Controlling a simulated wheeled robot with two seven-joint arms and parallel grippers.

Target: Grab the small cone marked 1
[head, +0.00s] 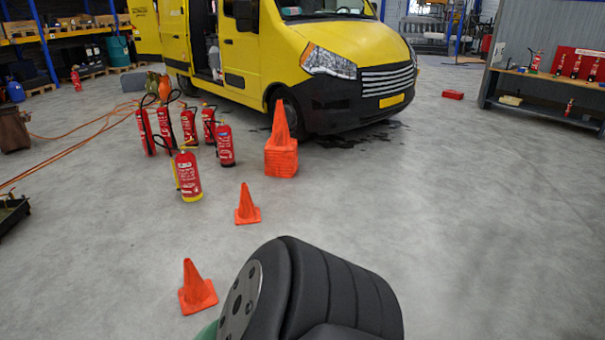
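A small orange cone (246,206) stands upright on the floor near the middle of the head view. Another small orange cone (196,289) stands nearer to me, at the lower left. A stack of orange cones (281,150) stands farther back by the van's front wheel. I can make out no number on any cone, so I cannot tell which is marked 1. A dark rounded part of my own body fills the bottom middle, close to the right of the nearest cone. Neither of my grippers is in view.
Several red extinguishers (225,146) stand left of the stack, one with a yellow base (188,178). A yellow van (350,45) is behind. Orange hoses (95,132) lie at left. A workbench (545,85) stands at right.

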